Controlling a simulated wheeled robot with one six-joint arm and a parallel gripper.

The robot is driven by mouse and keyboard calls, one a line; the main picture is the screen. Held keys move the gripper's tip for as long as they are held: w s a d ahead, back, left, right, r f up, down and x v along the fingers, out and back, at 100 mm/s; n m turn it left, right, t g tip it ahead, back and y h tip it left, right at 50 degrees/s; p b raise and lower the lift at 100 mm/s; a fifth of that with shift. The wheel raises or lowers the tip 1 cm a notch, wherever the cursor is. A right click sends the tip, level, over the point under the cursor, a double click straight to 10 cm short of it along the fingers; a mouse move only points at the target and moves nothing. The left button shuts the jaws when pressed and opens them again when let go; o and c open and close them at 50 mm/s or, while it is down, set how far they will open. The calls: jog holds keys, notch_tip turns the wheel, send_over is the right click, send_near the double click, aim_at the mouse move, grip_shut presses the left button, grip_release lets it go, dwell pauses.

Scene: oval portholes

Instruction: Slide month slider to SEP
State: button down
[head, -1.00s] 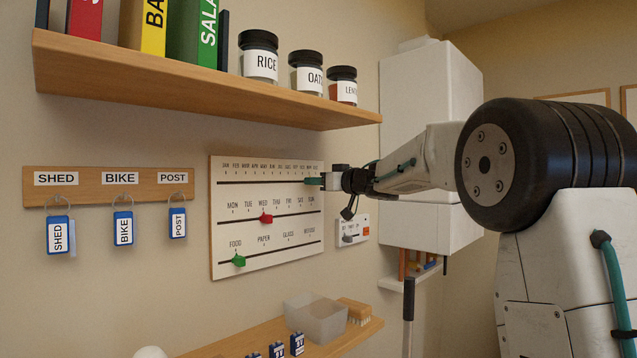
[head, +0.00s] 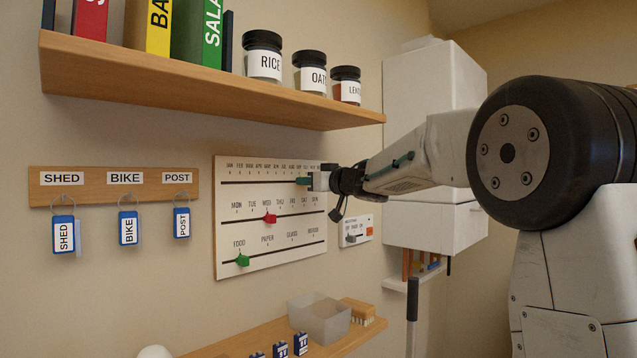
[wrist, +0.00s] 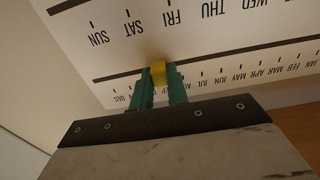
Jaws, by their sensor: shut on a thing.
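A white board (head: 270,250) on the wall has three slots. The top one is the month slot (head: 245,183), with labels from JAN at left to DEC at right. My gripper (head: 303,181) is at the right part of this slot. In the wrist view, where the board is upside down, its green fingers (wrist: 159,85) are shut on the yellow month slider (wrist: 158,73). The slider sits between the DEC and JUL labels. The fingers cover the labels beside it, so I cannot read its exact month. In the head view the slider is hidden.
Below are the red weekday slider (head: 269,218) at WED and the green slider (head: 242,260) at FOOD. A small switch panel (head: 356,230) is right of the board. A shelf with jars (head: 264,56) overhangs above. A lower shelf holds a clear bin (head: 318,318).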

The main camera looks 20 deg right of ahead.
jog(key=c, duration=1.4)
grip_release()
jog(key=shift+o, duration=0.2)
jog(key=shift+s, duration=0.15)
jog(key=v, duration=0.7)
jog(key=shift+s, duration=0.25)
